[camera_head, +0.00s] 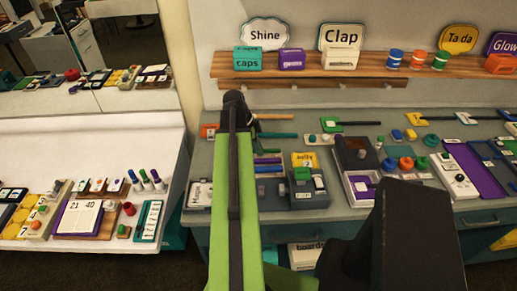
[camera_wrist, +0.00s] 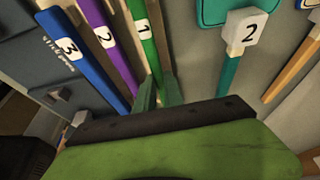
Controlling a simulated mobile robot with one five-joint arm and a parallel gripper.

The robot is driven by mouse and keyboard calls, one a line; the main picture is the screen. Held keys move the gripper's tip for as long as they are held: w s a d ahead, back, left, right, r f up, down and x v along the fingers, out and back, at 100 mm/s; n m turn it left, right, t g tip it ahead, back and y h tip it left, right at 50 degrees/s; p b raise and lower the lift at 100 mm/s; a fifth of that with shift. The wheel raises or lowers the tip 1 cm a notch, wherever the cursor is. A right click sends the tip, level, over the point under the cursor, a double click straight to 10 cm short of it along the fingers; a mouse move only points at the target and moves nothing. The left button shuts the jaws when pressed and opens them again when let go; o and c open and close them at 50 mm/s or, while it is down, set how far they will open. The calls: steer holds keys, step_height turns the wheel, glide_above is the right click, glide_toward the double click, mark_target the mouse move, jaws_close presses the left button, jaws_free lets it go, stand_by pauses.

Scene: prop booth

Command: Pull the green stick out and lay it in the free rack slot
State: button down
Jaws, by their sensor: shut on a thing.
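A green stick with a white "1" label (camera_wrist: 145,35) runs down in the wrist view to my gripper (camera_wrist: 158,92). My gripper's green fingers are shut on its near end, and the grip itself is partly hidden. A purple stick labelled 2 (camera_wrist: 108,42) and a blue stick labelled 3 (camera_wrist: 75,55) lie to its left, side by side. The purple stick (camera_head: 267,160) and the blue stick (camera_head: 269,169) also show in the head view beside my arm. My arm hides most of my gripper there. I cannot make out a free rack slot.
A teal stick with a "2" tag (camera_wrist: 230,72) lies to the right in the wrist view. In the head view, a yellow box (camera_head: 304,160) and a dark block with a green knob (camera_head: 303,188) stand right of my arm. The grey counter (camera_head: 300,119) is crowded with small props.

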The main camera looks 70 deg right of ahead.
steer(key=shift+f+b, duration=0.4)
steer(key=shift+f, duration=0.1)
stand_by(1.2)
steer(key=c, duration=1.4)
jaws_free()
steer(key=shift+o, duration=0.2)
steer(key=c, duration=0.3)
step_height(320, 180, up, 8)
steer(key=p, duration=0.8)
steer(key=shift+r, duration=0.1)
